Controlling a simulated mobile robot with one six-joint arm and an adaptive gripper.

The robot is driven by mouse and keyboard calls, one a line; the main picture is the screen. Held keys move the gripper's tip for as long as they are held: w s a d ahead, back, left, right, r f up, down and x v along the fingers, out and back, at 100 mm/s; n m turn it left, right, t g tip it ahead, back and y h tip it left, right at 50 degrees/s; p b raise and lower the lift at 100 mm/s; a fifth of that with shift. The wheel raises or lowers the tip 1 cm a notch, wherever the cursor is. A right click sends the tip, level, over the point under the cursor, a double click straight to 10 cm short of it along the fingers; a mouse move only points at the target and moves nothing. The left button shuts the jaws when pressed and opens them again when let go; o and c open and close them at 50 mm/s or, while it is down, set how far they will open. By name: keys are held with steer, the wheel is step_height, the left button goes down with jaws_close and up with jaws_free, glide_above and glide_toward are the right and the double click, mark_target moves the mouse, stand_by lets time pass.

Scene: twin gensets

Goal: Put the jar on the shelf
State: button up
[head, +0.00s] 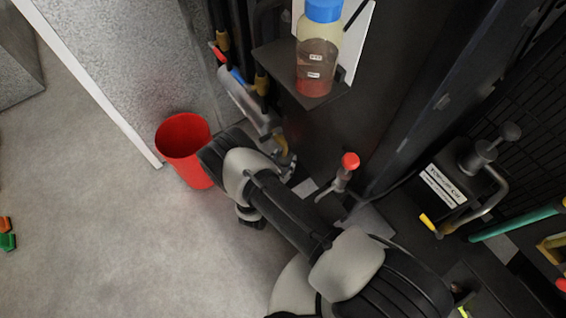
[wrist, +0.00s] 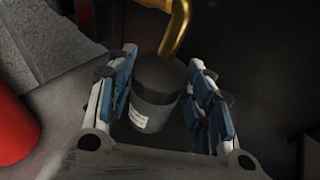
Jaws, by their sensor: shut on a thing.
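The jar (wrist: 154,98) is a dark grey cylinder with a black lid and a small pale label. It is in the wrist view, between the blue-padded fingers of my gripper (wrist: 163,62), which is shut on it. In the head view my wrist hides the jar, and the gripper fingers cannot be made out. A small dark shelf (head: 275,58) juts from the dark cabinet at the top of the head view. My wrist is below and left of that shelf in the picture.
A clear bottle (head: 318,58) with a blue cap and reddish contents stands on the shelf. A red bin (head: 182,150) stands on the floor left of my wrist. A yellow pipe (wrist: 177,28) is close beyond the jar. A red-knobbed lever (head: 347,170) stands right of my arm.

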steer(key=shift+f, duration=0.15)
steer(key=o, duration=1.1)
steer(key=shift+o, duration=0.2)
steer(key=shift+s+a+r, duration=0.15)
steer(key=shift+s+r, duration=0.05)
steer(key=shift+r, duration=0.1)
steer(key=p+v, duration=0.4)
steer(key=v, duration=0.7)
steer(key=shift+s, duration=0.25)
